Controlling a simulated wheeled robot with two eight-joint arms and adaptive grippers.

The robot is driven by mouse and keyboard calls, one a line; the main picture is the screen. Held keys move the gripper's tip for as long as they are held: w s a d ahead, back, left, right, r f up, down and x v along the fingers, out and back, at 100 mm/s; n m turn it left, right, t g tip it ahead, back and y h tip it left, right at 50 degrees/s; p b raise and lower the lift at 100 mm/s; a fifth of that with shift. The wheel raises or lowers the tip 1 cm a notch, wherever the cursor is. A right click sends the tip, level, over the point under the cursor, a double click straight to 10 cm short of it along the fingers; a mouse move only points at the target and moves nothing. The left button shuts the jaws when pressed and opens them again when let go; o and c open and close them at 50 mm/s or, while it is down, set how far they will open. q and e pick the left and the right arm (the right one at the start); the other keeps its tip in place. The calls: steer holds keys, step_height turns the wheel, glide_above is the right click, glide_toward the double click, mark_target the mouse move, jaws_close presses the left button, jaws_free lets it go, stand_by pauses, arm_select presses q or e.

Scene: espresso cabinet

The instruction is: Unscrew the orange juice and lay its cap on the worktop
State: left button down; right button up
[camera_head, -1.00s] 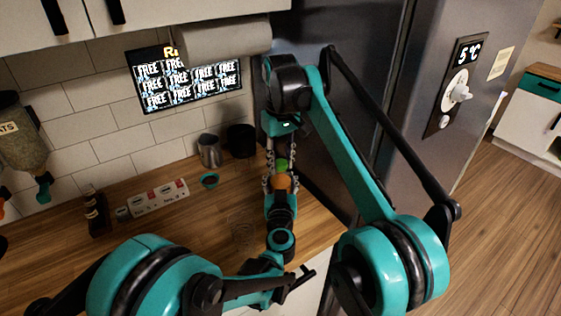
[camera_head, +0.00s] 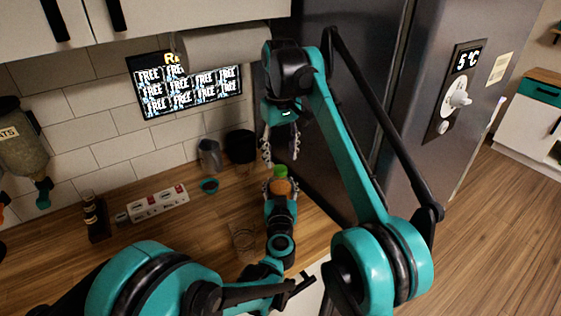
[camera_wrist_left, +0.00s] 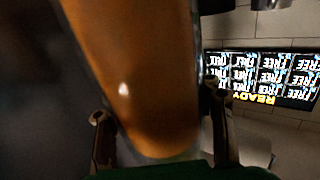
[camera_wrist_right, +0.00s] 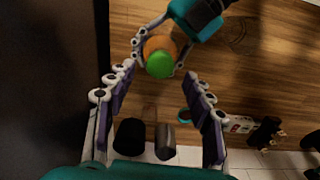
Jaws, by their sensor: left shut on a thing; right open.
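The orange juice bottle (camera_head: 281,187) is upright above the worktop (camera_head: 190,228), with its green cap (camera_head: 281,171) on top. My left gripper (camera_head: 279,195) is shut on the bottle, and the orange body fills much of the left wrist view (camera_wrist_left: 150,90). My right gripper (camera_head: 281,152) is open above the cap with its fingers spread and nothing between them. In the right wrist view the green cap (camera_wrist_right: 160,65) lies ahead of the fingertips, apart from them. Whether the cap is loose on its thread cannot be told.
A clear glass (camera_head: 243,240) stands on the worktop left of the bottle. A grey jug (camera_head: 209,155), a black cup (camera_head: 241,146) and a small teal ring-shaped item (camera_head: 209,186) are behind. A power strip (camera_head: 158,203) is further left. The fridge (camera_head: 325,120) is close on the right.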

mark_target(280, 167)
steer(key=m, duration=0.2)
steer(key=r+m, duration=0.1)
steer(key=m, duration=0.1)
steer(key=r+m, duration=0.1)
steer(key=m, duration=0.1)
steer(key=shift+w, duration=0.15)
steer(key=m, duration=0.3)
steer(key=shift+r+m, duration=0.3)
steer(key=shift+r, duration=0.1)
steer(key=m, duration=0.3)
steer(key=shift+r, duration=0.25)
steer(key=shift+s+f, duration=0.2)
steer(key=shift+f, duration=3.75)
steer(key=shift+c, duration=0.3)
jaws_close()
steer(key=n, duration=0.6)
steer(key=shift+n, duration=0.3)
steer(key=shift+r, duration=0.1)
